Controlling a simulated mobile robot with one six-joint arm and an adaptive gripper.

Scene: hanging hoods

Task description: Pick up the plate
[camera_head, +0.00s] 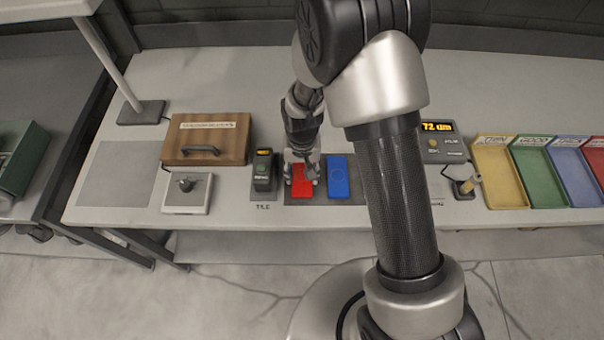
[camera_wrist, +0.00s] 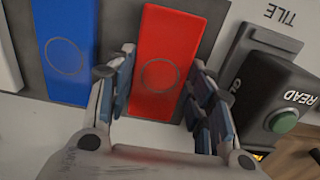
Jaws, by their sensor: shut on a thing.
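A dark reader with a green button (camera_head: 264,170) stands close left of the red plate. Farther left are a wooden box (camera_head: 206,140) and a grey knob unit (camera_head: 187,195). Coloured trays (camera_head: 500,175) and a lit display (camera_head: 438,128) are at the right.

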